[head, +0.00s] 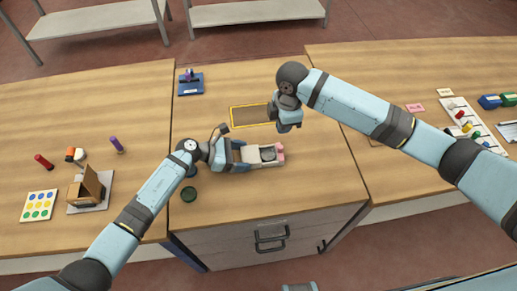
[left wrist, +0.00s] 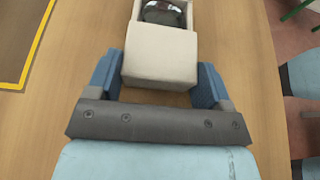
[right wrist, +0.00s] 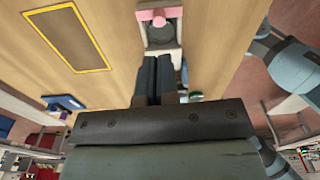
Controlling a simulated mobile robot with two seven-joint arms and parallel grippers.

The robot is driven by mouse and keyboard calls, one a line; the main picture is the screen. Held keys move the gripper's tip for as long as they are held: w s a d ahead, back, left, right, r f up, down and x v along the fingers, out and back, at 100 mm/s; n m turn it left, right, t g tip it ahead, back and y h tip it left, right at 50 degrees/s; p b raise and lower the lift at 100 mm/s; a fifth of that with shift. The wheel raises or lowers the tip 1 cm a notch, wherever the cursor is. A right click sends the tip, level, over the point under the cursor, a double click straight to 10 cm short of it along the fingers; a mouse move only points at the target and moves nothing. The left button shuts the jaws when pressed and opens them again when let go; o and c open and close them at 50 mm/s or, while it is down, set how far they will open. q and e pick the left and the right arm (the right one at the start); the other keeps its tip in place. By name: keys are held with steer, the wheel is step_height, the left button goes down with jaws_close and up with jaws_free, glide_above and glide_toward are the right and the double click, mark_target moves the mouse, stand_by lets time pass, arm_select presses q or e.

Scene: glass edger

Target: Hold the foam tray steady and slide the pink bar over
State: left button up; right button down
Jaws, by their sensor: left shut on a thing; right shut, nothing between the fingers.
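The foam tray (head: 248,154) is a pale, narrow block lying on the middle table. It also shows in the left wrist view (left wrist: 160,62). A dark, glassy rounded piece (left wrist: 164,13) sits in its recess. The pink bar (head: 280,151) lies across the tray's right end; the right wrist view shows it too (right wrist: 160,14). My left gripper (head: 232,155) is shut on the plain end of the foam tray, one finger on each side. My right gripper (head: 287,127) is shut and empty, above and behind the pink end, apart from it.
A yellow-bordered brown mat (head: 250,115) lies behind the tray. A blue stand (head: 191,84) is at the back left and a dark green round piece (head: 189,194) at the front left. Side tables carry small items, including an open box (head: 84,193). Table right of the tray is clear.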

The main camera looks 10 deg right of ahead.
steer(key=m+y, duration=0.1)
steer(key=m, duration=0.1)
steer(key=m+y, duration=0.4)
steer(key=m, duration=0.2)
glide_toward(280, 149)
steer(key=d, duration=0.2)
steer(key=d+m+t+y, duration=0.1)
steer(key=d+m+t, duration=0.1)
steer(key=d+m, duration=0.3)
steer(key=shift+w+d+y, duration=0.3)
steer(key=shift+w+d, duration=0.15)
steer(key=shift+d, duration=0.2)
steer(key=shift+f, duration=0.15)
steer(key=x, duration=1)
steer(key=shift+w, duration=0.15)
steer(key=shift+s+a, duration=0.25)
steer(key=shift+a, duration=0.35)
steer(key=shift+s+a, duration=0.25)
steer(key=shift+a, duration=0.35)
steer(key=shift+s+a, duration=0.25)
steer(key=shift+a, duration=0.35)
